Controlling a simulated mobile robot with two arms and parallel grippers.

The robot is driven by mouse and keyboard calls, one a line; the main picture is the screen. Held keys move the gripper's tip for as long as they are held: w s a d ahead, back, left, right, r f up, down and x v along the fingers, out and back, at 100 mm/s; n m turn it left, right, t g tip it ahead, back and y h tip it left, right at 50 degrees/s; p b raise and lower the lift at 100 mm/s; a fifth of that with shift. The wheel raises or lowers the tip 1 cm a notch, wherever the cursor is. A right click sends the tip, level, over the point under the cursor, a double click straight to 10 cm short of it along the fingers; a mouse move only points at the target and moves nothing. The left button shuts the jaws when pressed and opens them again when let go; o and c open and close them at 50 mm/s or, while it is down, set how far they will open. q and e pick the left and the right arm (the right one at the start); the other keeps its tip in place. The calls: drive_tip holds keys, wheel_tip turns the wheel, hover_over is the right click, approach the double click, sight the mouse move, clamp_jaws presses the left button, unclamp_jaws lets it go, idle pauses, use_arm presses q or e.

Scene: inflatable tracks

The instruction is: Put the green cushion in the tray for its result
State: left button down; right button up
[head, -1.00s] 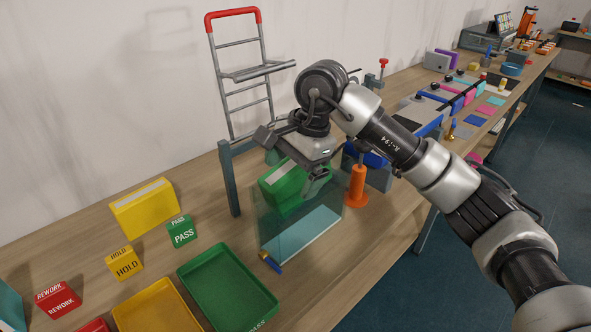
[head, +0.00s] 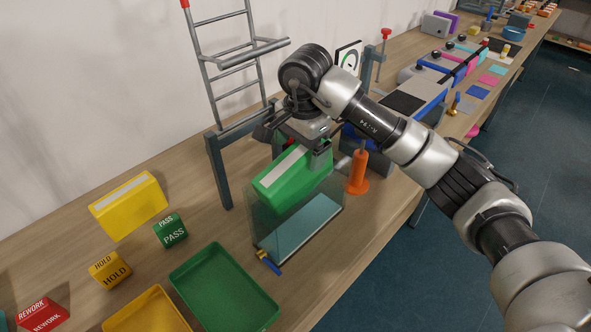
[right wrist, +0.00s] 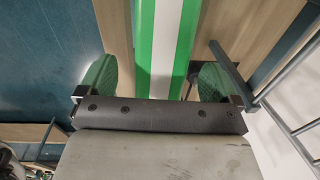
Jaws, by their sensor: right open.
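The green cushion (head: 290,180), with a pale stripe along its top, sits in the upper part of a clear tank (head: 262,225), its top above the rim. My right gripper (head: 293,148) is above the cushion, pointing down. In the right wrist view my right gripper (right wrist: 157,78) is open, with one finger on each side of the cushion (right wrist: 145,35) and gaps between. A green tray (head: 190,292) lies in front of a PASS block (head: 171,231). A yellow tray (head: 125,318) lies beside it, near a HOLD block (head: 110,268). My left gripper is not in view.
A yellow cushion (head: 130,205) stands on the table at left. A REWORK block (head: 43,314) is at lower left. A grey frame (head: 219,170), ladder rack (head: 228,60) and orange post (head: 358,172) crowd the tank. A round gauge (head: 349,58) is behind my arm.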

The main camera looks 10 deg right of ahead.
sight(297, 155)
drive_tip(key=f, duration=0.1)
drive_tip(key=f+p, duration=0.1)
drive_tip(key=f, duration=0.1)
drive_tip(key=shift+a+f+p, duration=0.15)
drive_tip(key=shift+a+p, duration=0.15)
drive_tip(key=shift+a, duration=0.1)
drive_tip(key=shift+f, duration=0.25)
drive_tip(key=shift+w+f, duration=0.1)
drive_tip(key=shift+c, duration=0.4)
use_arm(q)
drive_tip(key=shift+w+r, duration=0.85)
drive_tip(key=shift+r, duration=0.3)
use_arm(e)
drive_tip(key=c, duration=1.1)
